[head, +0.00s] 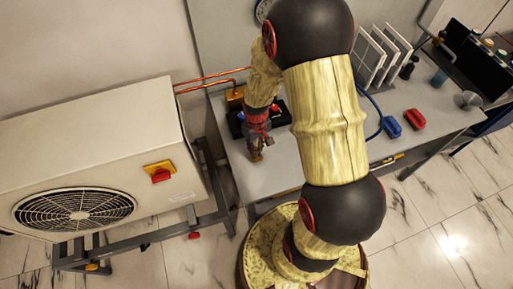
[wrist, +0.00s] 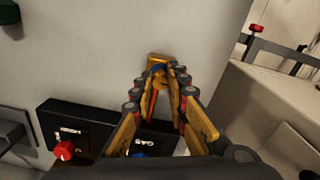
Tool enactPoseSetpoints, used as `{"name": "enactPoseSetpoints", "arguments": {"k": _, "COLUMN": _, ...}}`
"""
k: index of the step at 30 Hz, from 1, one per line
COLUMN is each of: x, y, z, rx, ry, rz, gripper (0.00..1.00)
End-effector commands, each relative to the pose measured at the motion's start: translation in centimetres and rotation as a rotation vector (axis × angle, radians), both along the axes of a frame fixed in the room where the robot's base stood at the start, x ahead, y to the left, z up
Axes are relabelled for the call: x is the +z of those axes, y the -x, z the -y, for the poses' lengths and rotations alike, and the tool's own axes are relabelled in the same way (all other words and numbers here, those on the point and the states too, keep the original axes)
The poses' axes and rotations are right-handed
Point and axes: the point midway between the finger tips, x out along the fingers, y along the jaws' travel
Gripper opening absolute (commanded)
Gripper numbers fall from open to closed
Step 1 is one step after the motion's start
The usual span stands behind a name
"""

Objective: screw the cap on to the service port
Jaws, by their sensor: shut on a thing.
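My gripper (head: 257,154) points down over the grey bench, left of my arm's large links in the head view. An orange-brown fitting (head: 235,97) at the end of the copper pipes is at the bench's left side. I cannot make out the service port's thread.
A black box (wrist: 85,128) with red and blue knobs and a GAS label lies beside the gripper. The white fan unit (head: 90,140) stands left of the bench (head: 240,172). Blue (head: 391,127) and red (head: 415,119) items and upright panels are at the right.

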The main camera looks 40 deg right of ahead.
Motion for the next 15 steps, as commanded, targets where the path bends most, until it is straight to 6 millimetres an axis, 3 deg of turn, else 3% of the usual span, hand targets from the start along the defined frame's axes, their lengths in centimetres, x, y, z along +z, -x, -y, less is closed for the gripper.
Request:
{"name": "enactPoseSetpoints", "arguments": {"k": 8, "x": 0.01, "y": 0.01, "z": 0.00, "rx": -0.034, "ry": 0.000, "rz": 0.000, "gripper": 0.00}}
{"name": "enactPoseSetpoints", "arguments": {"k": 15, "x": 0.02, "y": 0.03, "z": 0.00, "rx": -0.314, "ry": 0.000, "rz": -0.001, "gripper": 0.00}}
